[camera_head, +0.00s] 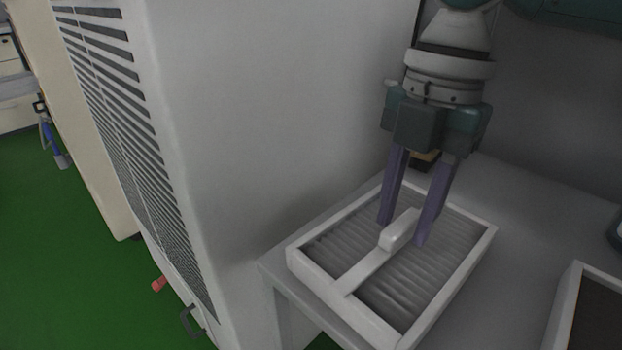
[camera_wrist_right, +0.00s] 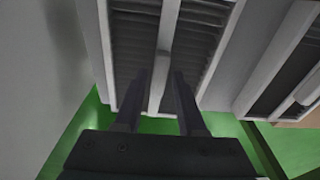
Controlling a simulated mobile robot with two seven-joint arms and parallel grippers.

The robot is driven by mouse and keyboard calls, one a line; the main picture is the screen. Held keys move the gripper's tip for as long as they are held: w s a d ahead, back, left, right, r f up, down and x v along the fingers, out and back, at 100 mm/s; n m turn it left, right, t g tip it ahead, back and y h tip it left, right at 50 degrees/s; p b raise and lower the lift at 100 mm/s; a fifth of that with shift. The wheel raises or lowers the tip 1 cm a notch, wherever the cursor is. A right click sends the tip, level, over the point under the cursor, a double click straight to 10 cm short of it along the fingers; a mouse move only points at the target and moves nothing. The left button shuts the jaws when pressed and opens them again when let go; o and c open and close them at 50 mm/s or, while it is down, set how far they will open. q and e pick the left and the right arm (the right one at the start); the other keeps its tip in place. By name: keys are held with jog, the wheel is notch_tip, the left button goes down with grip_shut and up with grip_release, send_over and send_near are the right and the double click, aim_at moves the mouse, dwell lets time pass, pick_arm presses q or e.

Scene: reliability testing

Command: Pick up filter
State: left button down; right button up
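The filter (camera_head: 306,265) is a white rectangular frame with grey pleats and a raised white handle on its central bar. It lies flat on a grey table in the head view and also shows in the right wrist view (camera_wrist_right: 105,50). My right gripper (camera_head: 402,232) points down over it. Its two purple fingers are apart, one on either side of the handle. In the right wrist view the gripper (camera_wrist_right: 160,74) also straddles the central bar, with gaps visible beside it. I cannot tell whether the fingertips touch the pleats. My left gripper is not in view.
A second white-framed item (camera_head: 565,305) is at the lower right of the table (camera_head: 500,290), with a bare strip between. A large white cabinet (camera_head: 260,110) with vent slots stands close on the left. A small dark and orange object (camera_head: 425,160) lies behind the gripper.

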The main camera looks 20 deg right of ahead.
grip_shut()
dwell(1.0)
